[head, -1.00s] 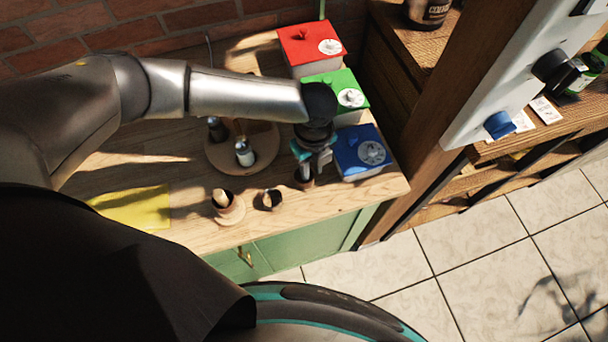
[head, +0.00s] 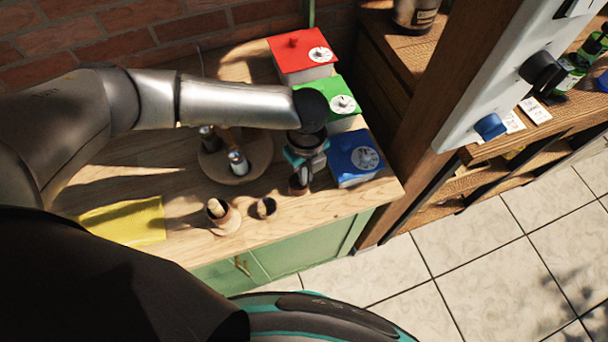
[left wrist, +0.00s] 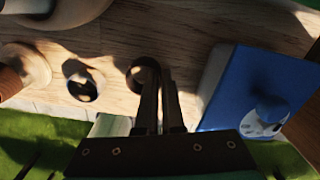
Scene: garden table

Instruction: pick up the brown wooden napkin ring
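The brown wooden napkin ring (head: 298,183) stands on the wooden counter in front of the blue box. My left gripper (head: 303,171) points down right over it. In the left wrist view the ring (left wrist: 136,74) shows at the fingertips (left wrist: 156,75), partly covered by them. One finger overlaps the ring's opening and the other lies just to its right. The gap between the fingers is narrow, and I cannot tell whether they touch the ring's wall. My right gripper is not in view.
A second ring-like piece (head: 266,207) stands left of it, then a round wooden stand holding a cup (head: 219,213). A blue box (head: 357,158) is close on the gripper's right, with green (head: 325,93) and red (head: 298,54) boxes behind. A yellow cloth (head: 125,222) lies left.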

